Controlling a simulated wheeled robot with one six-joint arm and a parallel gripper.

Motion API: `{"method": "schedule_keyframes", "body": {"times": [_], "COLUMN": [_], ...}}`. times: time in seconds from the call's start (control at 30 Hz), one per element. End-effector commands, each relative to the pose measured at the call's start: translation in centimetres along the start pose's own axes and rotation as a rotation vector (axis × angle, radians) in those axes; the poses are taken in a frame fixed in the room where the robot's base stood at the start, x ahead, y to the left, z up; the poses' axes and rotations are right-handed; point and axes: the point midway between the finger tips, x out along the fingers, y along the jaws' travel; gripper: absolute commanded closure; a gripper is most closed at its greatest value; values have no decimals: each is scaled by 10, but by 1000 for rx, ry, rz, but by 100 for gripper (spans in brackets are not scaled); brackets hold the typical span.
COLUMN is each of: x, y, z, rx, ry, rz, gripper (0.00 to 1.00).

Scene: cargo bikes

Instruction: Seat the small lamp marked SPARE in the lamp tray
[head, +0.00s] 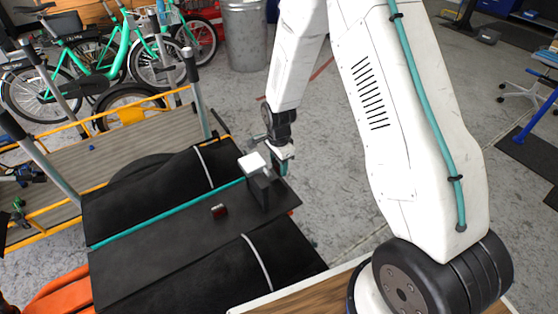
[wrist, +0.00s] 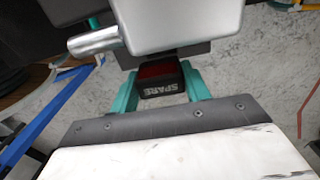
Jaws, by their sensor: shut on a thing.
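My gripper (head: 281,165) is beside the right end of the dark platform in the head view. In the wrist view its two teal fingers are shut on the small lamp marked SPARE (wrist: 161,89), a black block with a dark red face. The white lettering looks upside down there. The lamp's far side is hidden behind a grey box-like part (wrist: 165,28); I cannot tell whether they touch. In the head view the held lamp is not clear. I cannot make out the lamp tray for certain in either view.
A small red and black block (head: 219,211) lies on the dark platform (head: 165,245). A white-topped block (head: 252,163) on a black upright stands close left of my gripper. A metal cylinder (wrist: 93,40) juts out beside the grey part.

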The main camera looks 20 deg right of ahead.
Motion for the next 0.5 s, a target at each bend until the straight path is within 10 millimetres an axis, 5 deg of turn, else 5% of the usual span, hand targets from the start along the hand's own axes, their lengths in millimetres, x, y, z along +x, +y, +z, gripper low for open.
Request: {"method": "schedule_keyframes", "body": {"times": [0.5], "x": [47], "y": [0], "z": [0], "rx": [-2], "ry": [0], "rz": [0], "gripper": [76]}}
